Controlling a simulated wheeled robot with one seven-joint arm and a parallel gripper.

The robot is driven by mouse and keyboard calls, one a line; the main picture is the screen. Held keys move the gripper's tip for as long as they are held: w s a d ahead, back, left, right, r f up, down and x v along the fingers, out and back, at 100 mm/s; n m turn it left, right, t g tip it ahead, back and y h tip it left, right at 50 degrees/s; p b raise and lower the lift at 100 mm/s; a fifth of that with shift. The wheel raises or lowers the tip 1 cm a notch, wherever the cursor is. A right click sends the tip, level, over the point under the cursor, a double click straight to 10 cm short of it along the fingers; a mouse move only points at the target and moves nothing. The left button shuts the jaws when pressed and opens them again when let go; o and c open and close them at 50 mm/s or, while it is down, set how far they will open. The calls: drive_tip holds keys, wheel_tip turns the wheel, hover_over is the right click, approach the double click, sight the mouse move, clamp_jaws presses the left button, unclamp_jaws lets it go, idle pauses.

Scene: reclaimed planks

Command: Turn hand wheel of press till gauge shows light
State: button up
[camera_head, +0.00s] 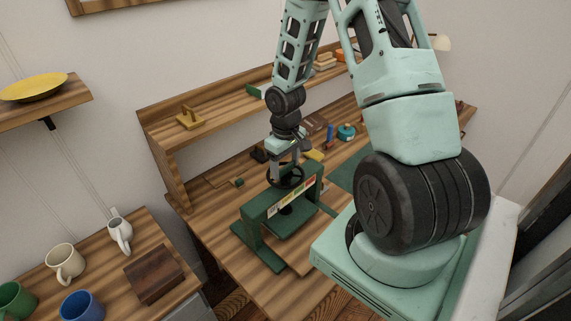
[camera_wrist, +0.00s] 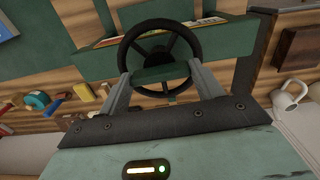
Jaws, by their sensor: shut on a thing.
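The green press (camera_head: 256,207) stands on the wooden bench. Its dark hand wheel (camera_head: 285,187) is on top. The gauge (camera_head: 292,196) is a coloured strip on the press's beam, with pale, yellow and red parts; its reading is too small to make out. My gripper (camera_head: 284,164) points down at the wheel from above. In the wrist view my gripper (camera_wrist: 165,76) has its two grey fingers at opposite sides of the hand wheel (camera_wrist: 160,23), shut on it. The gauge (camera_wrist: 207,22) shows only partly there, behind the wheel rim.
A raised shelf (camera_head: 225,108) runs behind the press and holds a yellow-handled item (camera_head: 189,118). Small items lie behind the press, among them a teal one (camera_head: 346,132). A side table at left holds mugs (camera_head: 65,262) and a brown box (camera_head: 154,275).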

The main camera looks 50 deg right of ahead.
sight(285, 166)
drive_tip(key=m+b, duration=0.1)
drive_tip(key=m, duration=0.2)
drive_tip(key=shift+m, duration=0.3)
drive_tip(key=shift+m+b, duration=0.5)
drive_tip(key=shift+m, duration=1.4)
drive_tip(key=o, duration=1)
wheel_tip(285, 166, up, 18)
drive_tip(key=b, duration=0.3)
drive_tip(key=shift+f, duration=0.25)
